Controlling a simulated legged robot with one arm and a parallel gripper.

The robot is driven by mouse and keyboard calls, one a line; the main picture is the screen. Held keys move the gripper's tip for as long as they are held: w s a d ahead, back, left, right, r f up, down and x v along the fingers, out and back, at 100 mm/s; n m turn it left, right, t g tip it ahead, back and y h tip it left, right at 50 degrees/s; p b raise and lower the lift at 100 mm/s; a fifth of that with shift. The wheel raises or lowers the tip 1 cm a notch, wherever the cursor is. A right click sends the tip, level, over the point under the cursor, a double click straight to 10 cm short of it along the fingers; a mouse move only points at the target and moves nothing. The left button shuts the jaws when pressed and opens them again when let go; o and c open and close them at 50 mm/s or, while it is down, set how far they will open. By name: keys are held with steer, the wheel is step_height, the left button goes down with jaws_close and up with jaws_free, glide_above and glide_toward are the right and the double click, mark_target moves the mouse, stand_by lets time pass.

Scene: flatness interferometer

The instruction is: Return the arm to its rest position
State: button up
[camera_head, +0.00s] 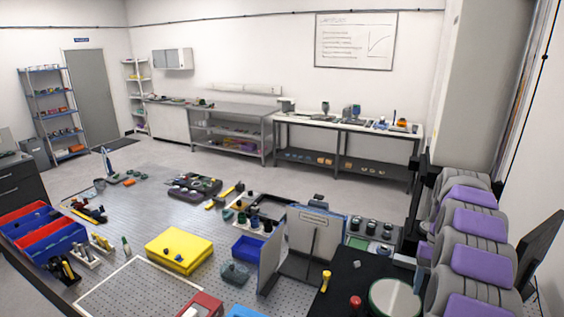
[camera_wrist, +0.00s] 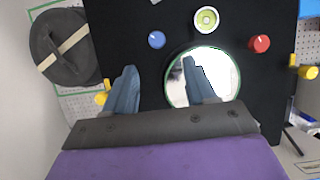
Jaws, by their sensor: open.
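My gripper (camera_wrist: 162,92) shows in the wrist view with its two blue-grey fingers apart and nothing between them. It faces a black panel (camera_wrist: 118,35) that holds a round mirror-like disc (camera_wrist: 180,92) with a green rim, and the right finger overlaps the disc. My purple and grey arm (camera_head: 478,225) shows along the right side of the head view. The gripper itself cannot be made out there. In the head view the black panel (camera_head: 345,292) and the round disc (camera_head: 394,299) lie at the bottom right, close to my arm.
A blue knob (camera_wrist: 156,40), a red knob (camera_wrist: 259,43) and a round bubble level (camera_wrist: 206,18) sit on the panel. A dark round disc (camera_wrist: 64,47) lies left of it. An upright grey plate (camera_head: 312,235) stands beside the panel. Open floor (camera_head: 290,178) lies beyond the table.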

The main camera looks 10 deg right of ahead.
steer(key=s+a+f+n+b, duration=0.1)
steer(key=s+a+b, duration=0.3)
steer(key=a, duration=0.3)
steer(key=s+a+f+n+t+h+b, duration=0.1)
steer(key=s+a+b, duration=0.2)
steer(key=a, duration=0.3)
steer(key=s+a+f+n+b, duration=0.2)
steer(key=s+a+b, duration=0.2)
steer(key=a, duration=0.3)
steer(key=s+a+f+b, duration=0.3)
steer(key=s+f, duration=0.1)
steer(key=s, duration=0.2)
steer(key=s+a+f+n+b, duration=0.1)
steer(key=s+a+f+b, duration=0.2)
steer(key=s+f, duration=0.2)
steer(key=s+a+f+n+t+h+b, duration=0.1)
steer(key=s+a+f+b, duration=0.2)
steer(key=s, duration=0.6)
step_height(320, 180, down, 2)
steer(key=shift+s+f, duration=0.2)
steer(key=shift+s, duration=0.05)
